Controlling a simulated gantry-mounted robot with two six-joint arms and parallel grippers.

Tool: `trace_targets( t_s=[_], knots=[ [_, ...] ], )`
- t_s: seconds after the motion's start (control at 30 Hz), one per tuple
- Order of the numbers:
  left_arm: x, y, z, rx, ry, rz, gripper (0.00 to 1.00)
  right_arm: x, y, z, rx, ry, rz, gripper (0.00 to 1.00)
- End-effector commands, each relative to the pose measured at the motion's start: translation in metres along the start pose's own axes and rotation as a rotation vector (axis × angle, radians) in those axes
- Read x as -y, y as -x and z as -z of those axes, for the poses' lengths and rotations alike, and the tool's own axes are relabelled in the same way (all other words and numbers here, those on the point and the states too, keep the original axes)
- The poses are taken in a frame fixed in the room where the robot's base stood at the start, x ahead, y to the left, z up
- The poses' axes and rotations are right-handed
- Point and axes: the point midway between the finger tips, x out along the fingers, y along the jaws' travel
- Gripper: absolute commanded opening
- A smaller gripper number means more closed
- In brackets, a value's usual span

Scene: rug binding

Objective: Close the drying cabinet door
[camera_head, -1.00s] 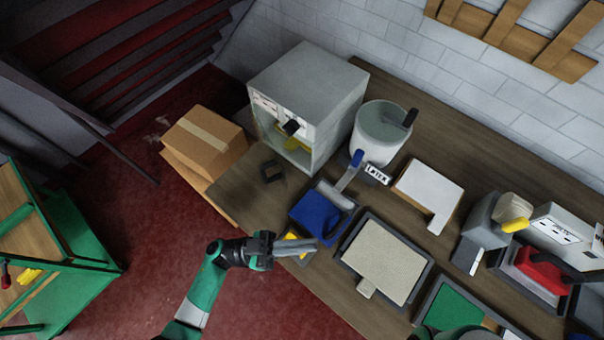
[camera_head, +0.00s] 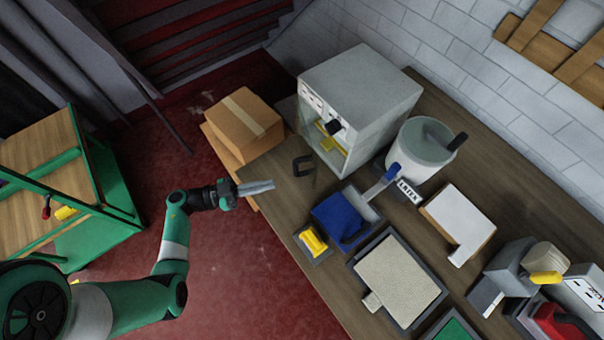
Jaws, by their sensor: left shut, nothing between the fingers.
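The drying cabinet (camera_head: 375,88) is a light grey box at the back left of the workbench. Its front faces left and its inside shows, with a yellow thing (camera_head: 332,143) and a dark thing (camera_head: 334,126) in it. A dark bracket-like handle (camera_head: 302,165) shows just left of the cabinet front; I cannot make out a door panel around it. My left gripper (camera_head: 270,187) is shut and empty, over the bench's left edge, below and left of that handle and apart from it. My right gripper is out of view.
A cardboard box (camera_head: 240,118) stands left of the cabinet. A white bucket (camera_head: 420,155), a blue cloth-like thing (camera_head: 338,218), a yellow block (camera_head: 314,241) and a beige mat (camera_head: 398,280) crowd the bench. A green-framed cart (camera_head: 105,205) stands left. Red floor between is clear.

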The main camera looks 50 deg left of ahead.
Motion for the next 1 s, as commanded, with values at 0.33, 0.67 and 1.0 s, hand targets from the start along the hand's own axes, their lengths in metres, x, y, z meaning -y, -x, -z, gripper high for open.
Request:
trace_targets(
  t_s=[0.33,0.67,1.0],
  knots=[
    [-0.002,-0.076,-0.001,-0.002,-0.001,-0.006,0.00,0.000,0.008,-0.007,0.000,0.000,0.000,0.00],
    [0.000,-0.105,0.000,-0.001,0.000,0.000,0.00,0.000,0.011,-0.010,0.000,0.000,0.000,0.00],
    [0.001,-0.104,0.002,-0.001,0.001,0.012,0.00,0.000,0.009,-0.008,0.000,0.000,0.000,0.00]
  ],
)
